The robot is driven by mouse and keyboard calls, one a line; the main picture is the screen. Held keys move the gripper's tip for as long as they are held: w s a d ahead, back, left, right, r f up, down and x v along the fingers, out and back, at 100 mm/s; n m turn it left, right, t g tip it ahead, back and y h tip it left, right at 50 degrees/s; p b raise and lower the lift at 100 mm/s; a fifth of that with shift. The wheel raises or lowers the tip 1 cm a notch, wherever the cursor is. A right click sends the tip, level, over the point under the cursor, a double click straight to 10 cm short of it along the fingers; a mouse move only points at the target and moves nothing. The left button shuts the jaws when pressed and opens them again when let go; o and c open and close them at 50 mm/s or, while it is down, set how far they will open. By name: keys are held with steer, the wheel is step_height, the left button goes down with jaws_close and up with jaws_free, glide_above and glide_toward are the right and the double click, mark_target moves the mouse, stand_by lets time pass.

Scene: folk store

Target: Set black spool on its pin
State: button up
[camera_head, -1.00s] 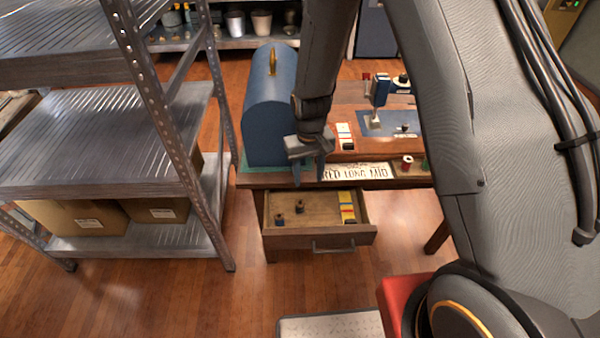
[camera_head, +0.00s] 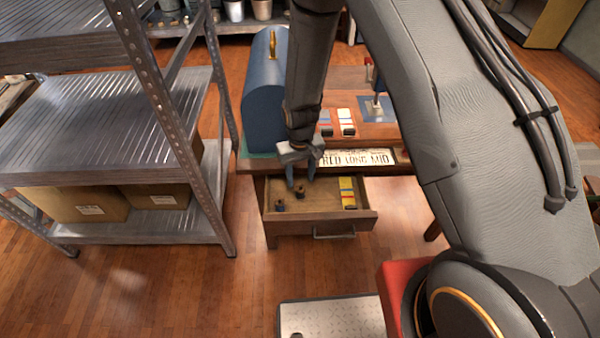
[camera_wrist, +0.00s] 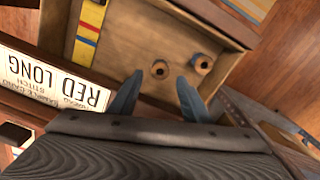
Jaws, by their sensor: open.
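The open drawer (camera_head: 330,222) holds two small spools. The dark spool, seemingly the black one (camera_head: 300,195), stands upright; it also shows in the wrist view (camera_wrist: 160,70), its wooden top with a dark hole facing me. The other spool (camera_head: 280,206), with a bluish winding in the wrist view (camera_wrist: 202,64), stands close by. My gripper (camera_head: 302,181) is open and empty, pointing down above the drawer. In the wrist view, its fingertips (camera_wrist: 159,79) lie either side of the dark spool, apparently still above it. I cannot make out its pin.
A metal shelf rack (camera_head: 180,160) stands close on the left. My arm hides the table's right side.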

mark_target(300, 186)
steer(key=shift+f+b, duration=1.5)
steer(key=shift+f, duration=1.3)
steer(key=shift+c, duration=0.5)
steer(key=c, duration=0.6)
steer(key=shift+r, duration=0.1)
steer(key=shift+r+p, duration=1.6)
steer(key=shift+r, duration=0.85)
